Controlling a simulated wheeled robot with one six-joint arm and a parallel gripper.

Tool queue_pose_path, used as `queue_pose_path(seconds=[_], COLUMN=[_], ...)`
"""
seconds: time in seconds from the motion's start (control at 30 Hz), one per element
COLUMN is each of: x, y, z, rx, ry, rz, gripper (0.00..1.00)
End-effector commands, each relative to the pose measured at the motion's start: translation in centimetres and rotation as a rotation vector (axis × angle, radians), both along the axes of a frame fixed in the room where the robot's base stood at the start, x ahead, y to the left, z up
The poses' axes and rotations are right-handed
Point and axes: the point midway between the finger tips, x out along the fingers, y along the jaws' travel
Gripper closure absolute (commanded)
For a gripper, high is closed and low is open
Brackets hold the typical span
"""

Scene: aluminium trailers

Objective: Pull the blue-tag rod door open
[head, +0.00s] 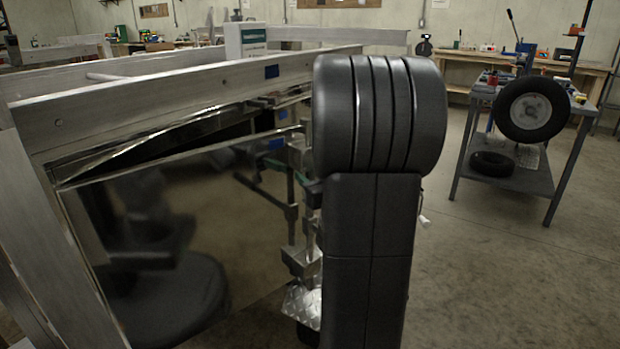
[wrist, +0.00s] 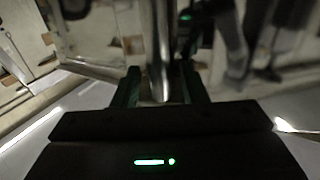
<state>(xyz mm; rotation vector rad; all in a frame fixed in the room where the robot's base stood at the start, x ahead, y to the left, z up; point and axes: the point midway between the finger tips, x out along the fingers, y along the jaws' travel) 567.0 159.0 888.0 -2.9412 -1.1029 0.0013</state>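The rod door (head: 190,225) is a dark, mirror-like panel in the trailer side, in the head view. A dark wedge-shaped gap shows between its top edge and the frame beam. A blue tag (head: 271,71) sits on the beam above it. A second blue patch (head: 276,144) shows lower; I cannot tell whether it is a reflection. In the wrist view my gripper (wrist: 162,82) has its two green-edged fingers apart. A shiny upright rod (wrist: 158,45) stands between them, with gaps visible on both sides. In the head view my black arm hides the gripper and the door's right part.
The aluminium trailer frame (head: 180,88) runs along the left. A grey cart (head: 500,180) with a wheel (head: 533,110) on it stands at the right. Workbenches line the back wall. The concrete floor (head: 500,275) between my arm and the cart is clear.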

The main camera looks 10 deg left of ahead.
Motion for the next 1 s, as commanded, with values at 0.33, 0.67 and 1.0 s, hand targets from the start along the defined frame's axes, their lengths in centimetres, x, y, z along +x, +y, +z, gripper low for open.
queue_pose_path(seconds=[0.33,0.67,1.0], x=[0.60,0.58,0.24], y=[0.59,0.56,1.00], z=[0.04,0.03,-0.06], rx=[0.000,-0.001,0.000], ry=[-0.001,-0.001,-0.001], rz=[0.001,0.001,0.000], gripper=[0.61,1.00,1.00])
